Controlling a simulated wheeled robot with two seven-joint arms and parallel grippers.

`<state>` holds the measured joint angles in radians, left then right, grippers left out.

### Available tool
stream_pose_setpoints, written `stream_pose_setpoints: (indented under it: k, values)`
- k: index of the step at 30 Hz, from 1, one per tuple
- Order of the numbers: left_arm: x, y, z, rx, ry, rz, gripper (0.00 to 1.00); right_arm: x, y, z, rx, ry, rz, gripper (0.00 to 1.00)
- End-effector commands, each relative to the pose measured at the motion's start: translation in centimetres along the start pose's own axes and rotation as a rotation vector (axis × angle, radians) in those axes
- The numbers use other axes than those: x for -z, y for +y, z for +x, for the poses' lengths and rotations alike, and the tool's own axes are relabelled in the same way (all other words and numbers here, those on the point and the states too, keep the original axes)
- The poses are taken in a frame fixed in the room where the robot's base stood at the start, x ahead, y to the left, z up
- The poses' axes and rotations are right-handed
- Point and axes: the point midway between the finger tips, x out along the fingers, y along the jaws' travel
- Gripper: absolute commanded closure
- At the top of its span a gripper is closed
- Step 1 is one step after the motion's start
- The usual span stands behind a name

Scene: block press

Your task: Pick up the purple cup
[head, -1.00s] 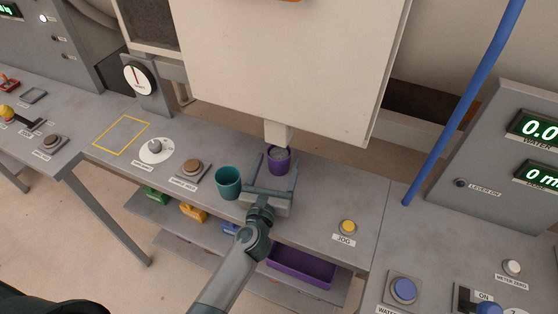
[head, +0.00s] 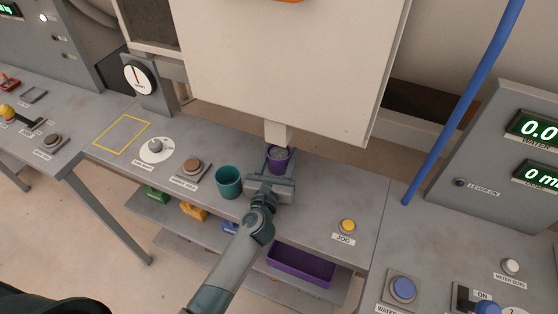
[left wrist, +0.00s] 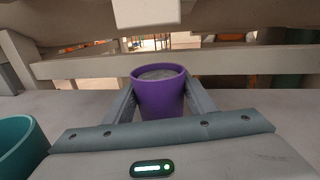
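The purple cup (head: 279,160) stands upright on the grey bench below the press's pale spout; grey material shows inside it. In the left wrist view the cup (left wrist: 159,97) sits between the two fingers, which press against its left and right sides. My left gripper (head: 278,166) is shut on the cup from the front. The cup's lower part is partly hidden by the gripper. My right gripper is not in view.
A teal cup (head: 229,182) stands close to the left of my left gripper. The pale press housing (head: 290,70) and its spout (head: 277,132) hang just above the purple cup. A yellow button (head: 347,226) is to the right, with bare bench between.

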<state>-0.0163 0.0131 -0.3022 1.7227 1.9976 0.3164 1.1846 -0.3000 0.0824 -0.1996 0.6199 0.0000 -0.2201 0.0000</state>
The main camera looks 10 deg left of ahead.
Motion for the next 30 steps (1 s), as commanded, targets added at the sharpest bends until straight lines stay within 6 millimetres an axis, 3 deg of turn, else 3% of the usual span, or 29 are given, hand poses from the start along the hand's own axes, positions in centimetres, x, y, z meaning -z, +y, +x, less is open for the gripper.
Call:
stream_pose_setpoints:
  k: [13,22,30]
  values:
    - [-0.6,0.0,0.0,-0.001,-0.001,0.001,0.75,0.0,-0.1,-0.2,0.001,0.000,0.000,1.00]
    - [-4.0,-0.2,0.0,0.002,-0.004,0.001,0.75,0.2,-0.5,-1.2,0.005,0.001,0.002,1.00]
    - [-3.1,-0.2,-5.7,0.002,0.002,0.000,0.75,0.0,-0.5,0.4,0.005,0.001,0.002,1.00]
